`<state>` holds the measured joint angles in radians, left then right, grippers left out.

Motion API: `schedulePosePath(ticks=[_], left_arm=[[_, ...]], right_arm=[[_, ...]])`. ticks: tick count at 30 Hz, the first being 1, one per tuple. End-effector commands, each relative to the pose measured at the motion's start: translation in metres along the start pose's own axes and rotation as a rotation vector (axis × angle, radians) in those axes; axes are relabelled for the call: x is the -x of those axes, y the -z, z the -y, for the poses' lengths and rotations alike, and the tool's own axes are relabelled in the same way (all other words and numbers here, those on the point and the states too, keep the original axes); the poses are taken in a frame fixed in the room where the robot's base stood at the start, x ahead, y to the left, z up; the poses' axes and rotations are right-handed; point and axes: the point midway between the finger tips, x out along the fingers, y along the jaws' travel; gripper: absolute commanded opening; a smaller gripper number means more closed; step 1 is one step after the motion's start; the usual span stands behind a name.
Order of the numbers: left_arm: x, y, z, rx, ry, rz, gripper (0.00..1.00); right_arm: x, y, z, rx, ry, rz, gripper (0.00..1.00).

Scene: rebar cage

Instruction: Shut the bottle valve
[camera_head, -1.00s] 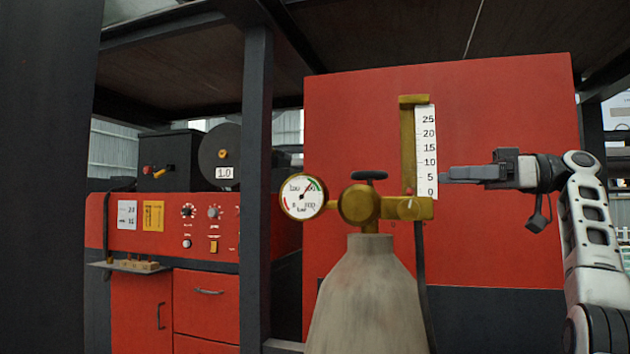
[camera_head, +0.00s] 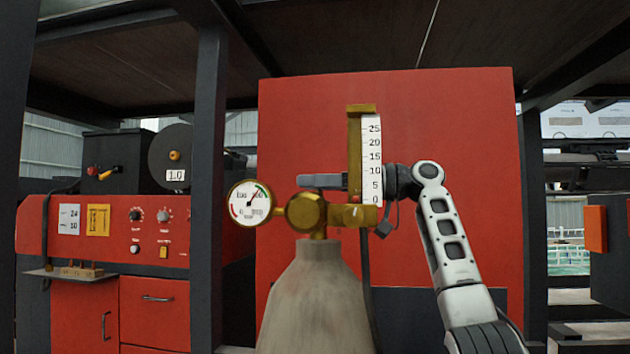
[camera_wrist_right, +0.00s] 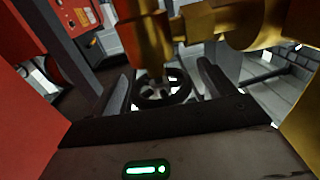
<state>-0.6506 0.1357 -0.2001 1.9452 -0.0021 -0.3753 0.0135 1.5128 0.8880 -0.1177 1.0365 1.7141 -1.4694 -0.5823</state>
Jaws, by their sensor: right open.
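The grey gas bottle (camera_head: 316,300) stands upright with a brass regulator (camera_head: 306,212) and a round gauge (camera_head: 251,203) on top. The dark bottle valve handwheel (camera_wrist_right: 162,90) shows in the right wrist view between the two fingers, with brass fittings above it. My right gripper (camera_head: 308,181) reaches in from the right behind the flow scale, its fingers just above the regulator. In the wrist view the gripper (camera_wrist_right: 163,82) is open, with a finger on each side of the wheel. Contact cannot be told. In the head view the wheel is not distinct from the fingers. My left gripper is out of view.
The upright flow scale (camera_head: 371,160) stands in front of my right gripper, close to it. A red panel (camera_head: 440,120) is behind. A dark post (camera_head: 208,190) and a red control cabinet (camera_head: 155,310) stand at left. Free room lies to the right of the panel.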

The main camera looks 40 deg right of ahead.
Motion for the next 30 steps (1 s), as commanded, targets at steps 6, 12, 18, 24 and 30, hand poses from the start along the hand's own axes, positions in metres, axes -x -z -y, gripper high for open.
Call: schedulePosePath(ticks=[6,12,18,24,30], left_arm=[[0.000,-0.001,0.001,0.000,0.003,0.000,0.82],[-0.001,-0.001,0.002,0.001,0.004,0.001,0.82],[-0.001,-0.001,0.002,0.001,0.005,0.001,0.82],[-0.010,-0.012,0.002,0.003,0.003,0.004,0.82],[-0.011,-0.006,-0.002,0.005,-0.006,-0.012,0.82]], right_arm=[[-0.004,0.000,0.000,0.000,-0.001,0.000,0.82],[-0.004,0.000,0.000,0.000,-0.001,0.000,0.66],[-0.004,0.000,0.000,0.000,-0.001,0.000,0.38],[-0.004,-0.005,0.000,0.006,-0.110,0.005,0.38],[-0.004,-0.002,-0.001,0.005,-0.253,0.002,0.38]])
